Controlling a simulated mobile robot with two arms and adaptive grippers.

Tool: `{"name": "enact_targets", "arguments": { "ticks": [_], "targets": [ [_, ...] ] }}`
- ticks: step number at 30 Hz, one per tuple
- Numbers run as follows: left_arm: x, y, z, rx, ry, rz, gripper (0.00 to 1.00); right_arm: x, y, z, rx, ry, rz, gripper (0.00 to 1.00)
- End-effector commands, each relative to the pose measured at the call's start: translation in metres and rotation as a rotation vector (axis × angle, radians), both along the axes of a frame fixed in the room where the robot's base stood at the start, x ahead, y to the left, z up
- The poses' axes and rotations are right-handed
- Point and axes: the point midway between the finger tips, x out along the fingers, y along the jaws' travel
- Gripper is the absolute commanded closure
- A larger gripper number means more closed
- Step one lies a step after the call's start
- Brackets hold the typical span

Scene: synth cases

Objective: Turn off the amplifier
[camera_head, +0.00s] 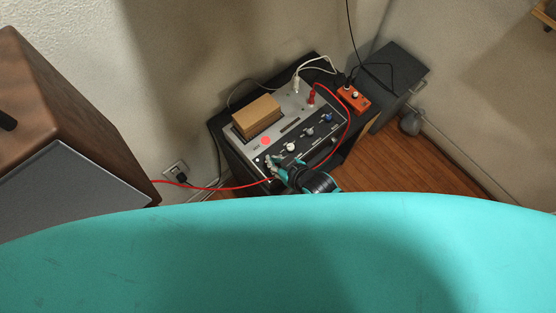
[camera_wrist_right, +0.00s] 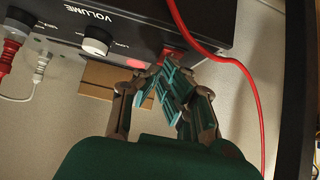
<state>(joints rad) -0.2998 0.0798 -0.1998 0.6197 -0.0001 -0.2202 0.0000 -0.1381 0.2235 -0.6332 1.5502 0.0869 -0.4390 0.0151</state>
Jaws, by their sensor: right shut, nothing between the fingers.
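The amplifier (camera_head: 318,133) is a grey and black unit with a row of knobs along its near edge, standing on a dark stand. A red round spot (camera_head: 266,141) shows on its top panel. In the right wrist view, its dark front (camera_wrist_right: 120,14) carries the word VOLUME and a white knob (camera_wrist_right: 96,40). My right gripper (camera_head: 271,164) is at the amplifier's near left corner. In the wrist view my right gripper (camera_wrist_right: 166,72) is shut and empty; whether it touches the panel is unclear. My left gripper is out of view.
A cardboard box (camera_head: 257,115) sits on the amplifier. A red cable (camera_head: 225,187) runs to it, crossing near my right gripper. A large wooden speaker (camera_head: 80,110) stands left, and a wall outlet (camera_head: 176,169) lies between.

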Motion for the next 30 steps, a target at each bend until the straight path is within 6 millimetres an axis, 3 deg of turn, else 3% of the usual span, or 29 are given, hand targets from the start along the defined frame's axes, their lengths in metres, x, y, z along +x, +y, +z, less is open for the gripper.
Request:
{"name": "enact_targets", "arguments": {
  "ticks": [11,12,21,30],
  "targets": [
    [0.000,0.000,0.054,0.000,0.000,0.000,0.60,0.007,-0.004,0.052,0.000,-0.001,-0.004,1.00],
    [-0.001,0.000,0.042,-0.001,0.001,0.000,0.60,-0.003,-0.010,0.046,-0.002,0.003,-0.003,1.00],
    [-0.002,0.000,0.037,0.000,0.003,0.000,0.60,-0.042,-0.038,0.083,-0.001,0.000,-0.002,1.00],
    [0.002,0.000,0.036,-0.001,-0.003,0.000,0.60,-0.058,-0.050,0.100,0.000,0.001,-0.003,1.00]
  ]
}}
